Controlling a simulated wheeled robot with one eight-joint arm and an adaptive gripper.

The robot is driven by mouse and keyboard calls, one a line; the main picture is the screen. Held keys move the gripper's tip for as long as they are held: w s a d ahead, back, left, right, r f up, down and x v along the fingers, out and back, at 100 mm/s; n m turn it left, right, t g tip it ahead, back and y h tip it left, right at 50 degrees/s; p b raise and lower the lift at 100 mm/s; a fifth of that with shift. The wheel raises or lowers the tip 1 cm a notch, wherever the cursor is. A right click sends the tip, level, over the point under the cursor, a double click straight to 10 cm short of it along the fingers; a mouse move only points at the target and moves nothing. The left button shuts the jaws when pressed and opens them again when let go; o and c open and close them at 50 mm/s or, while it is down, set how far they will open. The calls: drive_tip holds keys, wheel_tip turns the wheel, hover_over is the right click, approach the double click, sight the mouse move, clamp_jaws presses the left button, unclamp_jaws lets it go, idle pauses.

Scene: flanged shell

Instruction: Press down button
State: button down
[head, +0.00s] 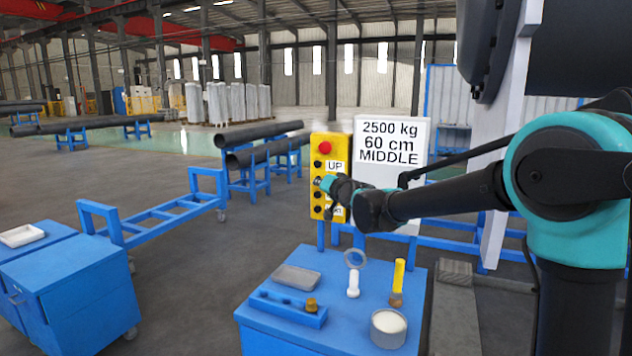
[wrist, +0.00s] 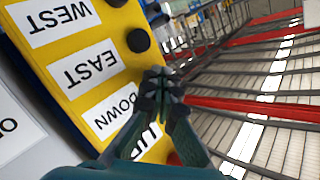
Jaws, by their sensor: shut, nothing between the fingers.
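The yellow control panel (head: 321,150) stands upright in the head view, with a red button (head: 325,147) on top and a column of black buttons below. In the wrist view the panel (wrist: 85,35) appears rotated, with the WEST, EAST, DOWN (wrist: 118,110) and UP labels. My gripper (head: 325,183) is shut and empty in front of the panel, below the UP label (head: 335,166). In the wrist view my gripper's fingertips (wrist: 160,85) lie beside the DOWN label. They hide the spot where its button belongs. I cannot tell whether they touch it.
Below is a blue cabinet (head: 265,335) with several small items on top. A blue cart (head: 150,222) and another blue cabinet (head: 70,285) stand left. Open floor lies between.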

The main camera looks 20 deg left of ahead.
drive_tip(key=shift+w+d+r, duration=0.2)
drive_tip(key=shift+w+r, duration=0.05)
drive_tip(key=shift+w, duration=0.25)
drive_tip(key=shift+s+f, duration=0.2)
drive_tip(key=shift+s, duration=0.1)
drive_tip(key=s, duration=0.6)
drive_tip(key=shift+s+a+f, duration=0.15)
drive_tip(key=shift+s+a, duration=0.1)
idle(0.4)
